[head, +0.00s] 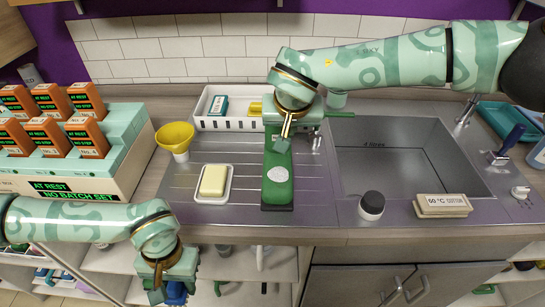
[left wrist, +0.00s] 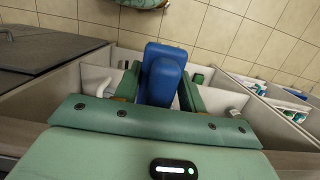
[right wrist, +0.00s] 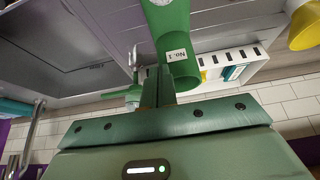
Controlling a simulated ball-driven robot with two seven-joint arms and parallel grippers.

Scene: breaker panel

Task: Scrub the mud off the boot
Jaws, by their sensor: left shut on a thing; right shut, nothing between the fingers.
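A long green thing (head: 278,185) with a pale round patch lies on the drainer. It may be the boot, but I cannot tell for sure, and I see no clear mud on it. In the right wrist view the green thing (right wrist: 172,40) bears a white "No. 1" label. My right gripper (head: 284,134) is shut and empty, its tips close to the far part of the green thing; I cannot tell whether they touch. My left gripper (left wrist: 160,88) is shut on a blue thing (left wrist: 163,72), low in front of the counter. What the blue thing is does not show clearly.
The sink (head: 395,165) is right of the drainer. A soap dish (head: 213,196), yellow cup (head: 175,138) and white basket (head: 232,122) are to the left. A dark-topped jar (head: 371,206) and "50 °C" block (head: 442,205) stand in front. A blue-handled tool (head: 511,140) is at right.

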